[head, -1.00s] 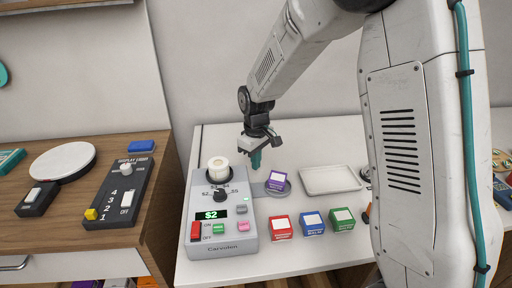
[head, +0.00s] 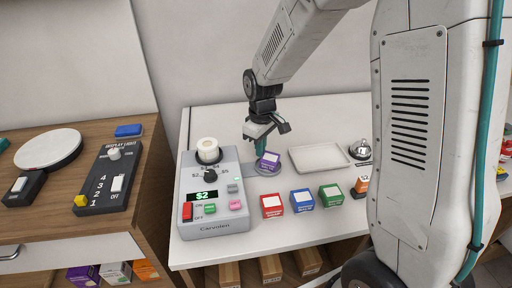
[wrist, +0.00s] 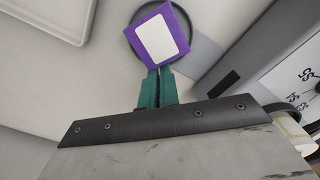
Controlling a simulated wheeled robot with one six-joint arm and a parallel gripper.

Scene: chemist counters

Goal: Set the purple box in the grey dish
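The purple box (head: 268,160) with a white label sits in the round grey dish (head: 267,171) on the white counter, turned at an angle to it. In the wrist view the purple box (wrist: 162,38) lies just beyond my fingertips, with part of the dish rim (wrist: 134,22) showing around it. My gripper (head: 261,151) has teal fingers and points down at the box's near left side. In the wrist view the fingers (wrist: 158,72) are together with only a thin gap and nothing between them. I cannot tell whether the tips touch the box.
A grey control device (head: 214,210) stands left of the dish. Red (head: 272,206), blue (head: 302,201) and green (head: 331,196) boxes stand in front, with an orange box (head: 361,186) to their right. A white tray (head: 318,158) lies right of the dish.

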